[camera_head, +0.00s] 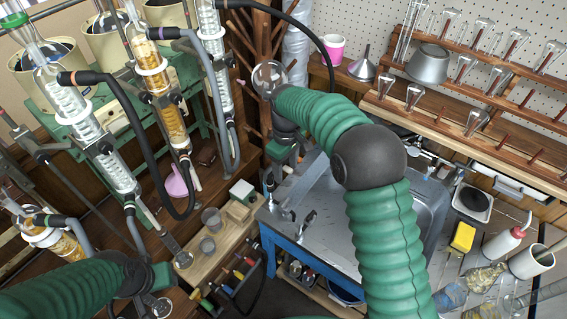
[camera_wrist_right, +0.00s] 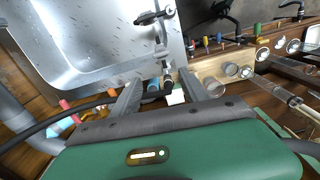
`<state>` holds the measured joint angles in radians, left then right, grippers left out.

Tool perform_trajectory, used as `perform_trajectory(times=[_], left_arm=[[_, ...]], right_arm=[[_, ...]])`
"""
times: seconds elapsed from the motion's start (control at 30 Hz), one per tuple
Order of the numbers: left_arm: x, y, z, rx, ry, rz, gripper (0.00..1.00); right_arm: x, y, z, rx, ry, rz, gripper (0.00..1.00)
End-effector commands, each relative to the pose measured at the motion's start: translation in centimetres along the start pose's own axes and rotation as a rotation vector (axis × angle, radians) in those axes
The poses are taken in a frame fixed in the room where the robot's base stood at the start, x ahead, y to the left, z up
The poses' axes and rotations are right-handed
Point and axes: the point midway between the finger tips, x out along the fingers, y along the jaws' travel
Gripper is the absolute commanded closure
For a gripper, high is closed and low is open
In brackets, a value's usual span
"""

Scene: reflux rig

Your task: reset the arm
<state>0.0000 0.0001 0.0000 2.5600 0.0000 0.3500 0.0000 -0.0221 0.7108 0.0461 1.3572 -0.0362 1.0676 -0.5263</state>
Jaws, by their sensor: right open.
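My right arm, green and ribbed with a black elbow, reaches up from the lower right of the head view and bends back left. My right gripper (camera_head: 279,178) points down at the left edge of the sink bench. In the right wrist view the two grey fingers of this gripper (camera_wrist_right: 160,90) are apart, with nothing held between them. A tap and a small white item show beyond the fingers. My left arm enters at the lower left of the head view. Its gripper end (camera_head: 158,285) is small and partly hidden, so its jaws are unclear.
The steel sink (camera_head: 335,225) lies under my right arm; it also shows in the wrist view (camera_wrist_right: 90,60). Glass condensers (camera_head: 160,85) with hoses stand on the left. A wooden rack (camera_head: 470,110) is at the back right. A yellow sponge (camera_head: 462,237) and bottles lie right.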

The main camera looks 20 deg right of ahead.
Motion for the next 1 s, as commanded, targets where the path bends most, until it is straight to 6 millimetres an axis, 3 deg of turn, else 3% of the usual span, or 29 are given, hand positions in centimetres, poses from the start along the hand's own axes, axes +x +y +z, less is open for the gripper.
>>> perform_trajectory(times=[0.27, 0.37, 0.6, 0.7, 0.83, 1.0], left_arm=[[0.0, 0.0, 0.0, 0.000, 0.000, 0.000, 0.64], [0.0, 0.0, 0.0, 0.000, 0.000, 0.000, 0.64], [0.0, 0.0, 0.0, 0.000, 0.000, 0.000, 0.64], [0.0, 0.0, 0.0, 0.000, 0.000, 0.000, 0.64], [0.0, 0.0, 0.0, 0.000, 0.000, 0.000, 0.64], [0.0, 0.0, 0.0, 0.000, 0.000, 0.000, 0.64]], right_arm=[[-0.2, -0.5, 1.1, 0.036, 0.011, 0.008, 0.47], [-0.6, -1.9, 3.9, 0.126, 0.042, 0.025, 0.47], [0.2, -7.5, 14.8, 0.446, 0.162, 0.063, 0.47], [0.9, -9.4, 18.1, 0.540, 0.199, 0.067, 0.47], [1.6, -10.6, 20.2, 0.596, 0.220, 0.067, 0.47], [1.6, -10.8, 20.4, 0.602, 0.221, 0.067, 0.47]])
